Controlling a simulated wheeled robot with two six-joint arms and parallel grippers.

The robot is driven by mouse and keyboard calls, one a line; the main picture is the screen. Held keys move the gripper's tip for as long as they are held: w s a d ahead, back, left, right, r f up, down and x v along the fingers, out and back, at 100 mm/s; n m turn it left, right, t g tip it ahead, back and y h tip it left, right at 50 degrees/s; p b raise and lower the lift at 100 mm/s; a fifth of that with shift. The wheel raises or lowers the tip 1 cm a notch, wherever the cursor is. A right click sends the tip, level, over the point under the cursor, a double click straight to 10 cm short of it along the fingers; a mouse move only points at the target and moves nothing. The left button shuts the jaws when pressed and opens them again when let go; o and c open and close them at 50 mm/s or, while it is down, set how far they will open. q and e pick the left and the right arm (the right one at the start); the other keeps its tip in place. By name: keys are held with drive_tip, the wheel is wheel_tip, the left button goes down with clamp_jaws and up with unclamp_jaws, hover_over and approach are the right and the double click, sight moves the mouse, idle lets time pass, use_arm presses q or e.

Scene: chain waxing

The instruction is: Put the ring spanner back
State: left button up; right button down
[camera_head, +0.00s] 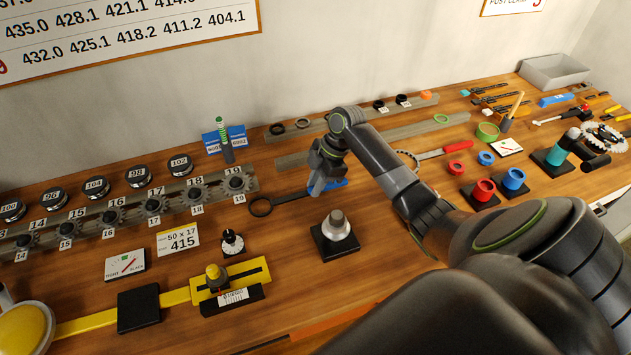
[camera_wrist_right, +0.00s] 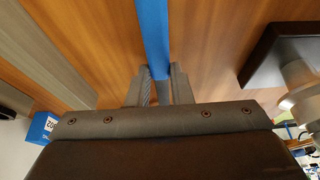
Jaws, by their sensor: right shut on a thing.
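The ring spanner (camera_head: 261,206) has a dark ring end toward the left and a blue handle (camera_head: 338,184). It lies at or just above the bench, left to right, behind the black stand with a metal cone (camera_head: 337,228). My right gripper (camera_head: 317,187) points down and is shut on the spanner near where the dark shaft meets the blue handle. In the right wrist view the blue handle (camera_wrist_right: 154,35) passes between the closed fingers (camera_wrist_right: 160,88). I cannot tell if the spanner touches the bench. My left gripper is not in view.
A sprocket rail (camera_head: 125,212) stands to the left, and a grey rail (camera_head: 430,124) runs behind the arm. A red-handled tool (camera_head: 445,154) and red and blue cups (camera_head: 483,189) are at the right. Bare wood lies left of the cone stand.

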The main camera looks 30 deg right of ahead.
drive_tip(key=shift+f, duration=0.3)
drive_tip(key=c, duration=1.3)
unclamp_jaws()
drive_tip(key=b+v, duration=0.3)
drive_tip(key=v, duration=0.9)
drive_tip(key=shift+d+r, duration=0.1)
drive_tip(key=shift+r, duration=0.1)
